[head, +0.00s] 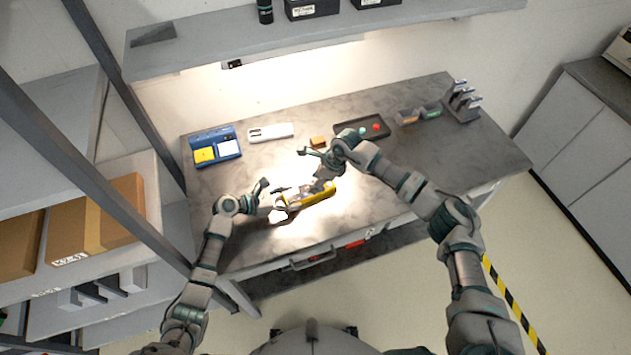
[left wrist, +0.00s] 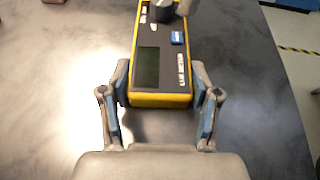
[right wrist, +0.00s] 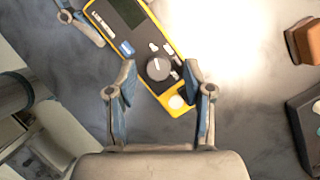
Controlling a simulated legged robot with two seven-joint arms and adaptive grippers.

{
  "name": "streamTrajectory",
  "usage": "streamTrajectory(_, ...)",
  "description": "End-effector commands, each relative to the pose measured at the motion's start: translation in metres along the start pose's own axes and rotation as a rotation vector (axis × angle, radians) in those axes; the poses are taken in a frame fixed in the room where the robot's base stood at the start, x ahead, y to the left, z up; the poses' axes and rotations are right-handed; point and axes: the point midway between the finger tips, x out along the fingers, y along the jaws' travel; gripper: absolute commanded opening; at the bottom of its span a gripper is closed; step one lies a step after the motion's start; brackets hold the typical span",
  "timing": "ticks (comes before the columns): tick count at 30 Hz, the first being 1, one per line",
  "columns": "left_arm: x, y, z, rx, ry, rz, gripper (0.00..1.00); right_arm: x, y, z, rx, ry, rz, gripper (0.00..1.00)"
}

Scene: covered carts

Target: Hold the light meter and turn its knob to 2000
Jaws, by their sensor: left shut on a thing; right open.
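The light meter is a yellow-edged, dark-faced box lying on the table; in the head view its yellow side (head: 318,194) shows between my grippers. In the left wrist view its screen end (left wrist: 160,68) sits between the fingers of my left gripper (left wrist: 163,98), which is shut on it. In the right wrist view its round dark knob (right wrist: 158,68) carries a pale pointer mark, pointing roughly toward the top of the view. My right gripper (right wrist: 160,82) is open, with its fingers on either side of the knob. The scale numbers are too small to read.
A blue tray (head: 213,147) with yellow and white pads, a white device (head: 270,132), a small brown block (head: 318,142) and a dark tray (head: 362,130) stand along the back of the table.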

Motion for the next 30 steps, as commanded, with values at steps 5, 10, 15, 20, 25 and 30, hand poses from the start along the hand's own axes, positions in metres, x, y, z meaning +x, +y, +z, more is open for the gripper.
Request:
streamTrajectory(5, 0.0002, -0.0006, -0.0020, -0.002, 0.003, -0.001, 0.17, 0.0086, 0.0003, -0.0006, 0.000, 0.001, 0.000, 0.52)
streamTrajectory(10, 0.0002, -0.0006, -0.0022, -0.003, 0.003, -0.001, 0.17, 0.0087, 0.0002, -0.0005, -0.001, 0.001, 0.000, 0.52)
streamTrajectory(15, 0.0002, -0.0006, -0.0023, -0.003, 0.003, -0.001, 0.17, 0.0085, 0.0003, -0.0004, -0.001, 0.001, 0.000, 0.19)
streamTrajectory(20, 0.0002, -0.0007, -0.0024, -0.003, 0.004, -0.002, 0.17, 0.0084, -0.0001, -0.0005, -0.001, 0.001, 0.000, 0.00)
streamTrajectory(25, 0.0003, -0.0008, -0.0024, -0.002, 0.004, -0.002, 0.17, 0.0083, -0.0004, -0.0007, 0.008, 0.002, -0.005, 0.00)
streamTrajectory(30, 0.0003, -0.0010, -0.0024, -0.002, 0.004, -0.003, 0.17, 0.0083, 0.0000, -0.0005, 0.052, 0.002, -0.024, 0.00)
